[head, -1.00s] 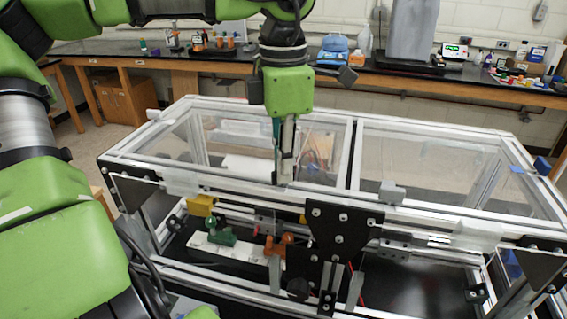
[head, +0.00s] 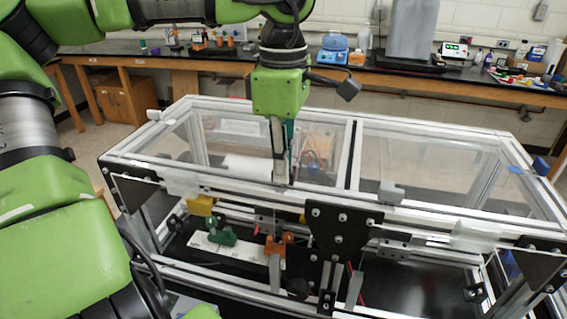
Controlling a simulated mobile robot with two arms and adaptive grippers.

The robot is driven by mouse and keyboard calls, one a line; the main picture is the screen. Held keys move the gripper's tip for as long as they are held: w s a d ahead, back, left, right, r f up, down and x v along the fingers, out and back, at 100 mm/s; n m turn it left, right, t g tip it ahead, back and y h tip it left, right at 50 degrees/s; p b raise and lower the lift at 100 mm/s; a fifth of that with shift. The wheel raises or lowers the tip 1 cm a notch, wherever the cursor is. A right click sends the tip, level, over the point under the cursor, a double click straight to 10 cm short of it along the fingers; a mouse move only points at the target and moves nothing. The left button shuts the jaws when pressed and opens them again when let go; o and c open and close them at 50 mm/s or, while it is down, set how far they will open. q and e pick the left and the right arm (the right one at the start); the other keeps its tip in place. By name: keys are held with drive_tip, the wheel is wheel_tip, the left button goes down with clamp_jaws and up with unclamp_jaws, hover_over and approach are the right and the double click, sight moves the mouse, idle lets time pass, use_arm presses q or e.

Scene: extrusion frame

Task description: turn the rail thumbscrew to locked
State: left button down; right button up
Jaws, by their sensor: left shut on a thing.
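My left gripper (head: 282,181) points straight down at the front top rail (head: 335,197) of the aluminium extrusion frame. Its fingers are shut at the rail, left of the black joining plate. The rail thumbscrew does not show apart from the fingers; it appears to be what they are shut on, hidden between the tips. Its lock position cannot be read. My right gripper is not in view.
A grey block (head: 391,192) sits on the front rail to the right. Clear panels (head: 425,160) cover the frame's top. A black plate (head: 338,232) joins the front bars. Green (head: 221,233) and orange (head: 277,245) parts sit inside. A cluttered bench stands behind.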

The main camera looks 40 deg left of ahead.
use_arm(q)
drive_tip(key=shift+r, duration=0.15)
drive_tip(key=c, duration=2.2)
unclamp_jaws()
drive_tip(key=shift+o, duration=0.2)
wheel_tip(320, 180, up, 12)
